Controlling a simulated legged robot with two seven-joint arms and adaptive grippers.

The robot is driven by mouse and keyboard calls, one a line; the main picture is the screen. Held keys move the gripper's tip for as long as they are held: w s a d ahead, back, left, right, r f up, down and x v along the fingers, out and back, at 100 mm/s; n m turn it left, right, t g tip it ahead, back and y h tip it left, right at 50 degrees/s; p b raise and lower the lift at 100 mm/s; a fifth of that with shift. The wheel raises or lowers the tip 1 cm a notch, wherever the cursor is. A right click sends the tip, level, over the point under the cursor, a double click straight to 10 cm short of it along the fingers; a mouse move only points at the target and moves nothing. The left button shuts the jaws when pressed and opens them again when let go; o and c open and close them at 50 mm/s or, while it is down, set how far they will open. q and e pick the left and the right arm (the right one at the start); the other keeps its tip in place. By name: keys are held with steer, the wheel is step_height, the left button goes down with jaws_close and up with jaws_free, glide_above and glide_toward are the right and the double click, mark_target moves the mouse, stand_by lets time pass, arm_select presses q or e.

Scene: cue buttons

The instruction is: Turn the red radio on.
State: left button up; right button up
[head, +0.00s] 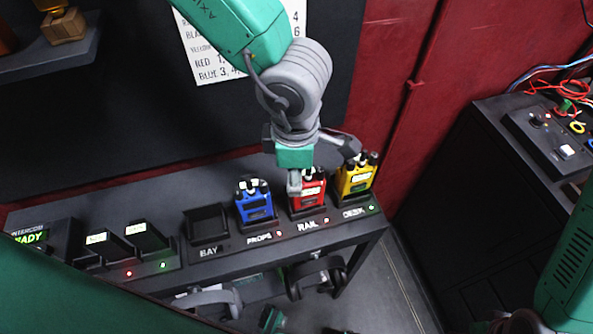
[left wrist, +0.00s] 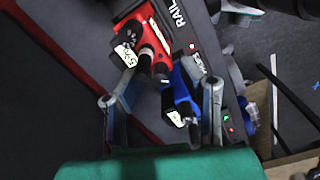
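The red radio (head: 311,199) stands in the RAIL slot of the dark shelf, between the blue radio (head: 254,205) and the yellow radio (head: 354,181). A small red light shows beside the RAIL label. My left gripper (head: 322,168) is open above the red radio; its fingers hide part of the radio's top. In the left wrist view the red radio (left wrist: 152,35) has dark knobs and a pale label. Its knob end reaches toward the space between the open fingers (left wrist: 164,100), and the blue radio (left wrist: 181,98) also shows there. I cannot tell whether a finger touches a radio. My right gripper is not in view.
An empty BAY slot (head: 207,226) and a charger with two dark units (head: 145,237) are left of the radios. Headphones (head: 316,275) hang below the shelf edge. A dark cabinet with a control box (head: 548,138) and wires stands at right.

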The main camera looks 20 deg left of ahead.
arm_select(q)
step_height(320, 180, up, 12)
stand_by(0.6)
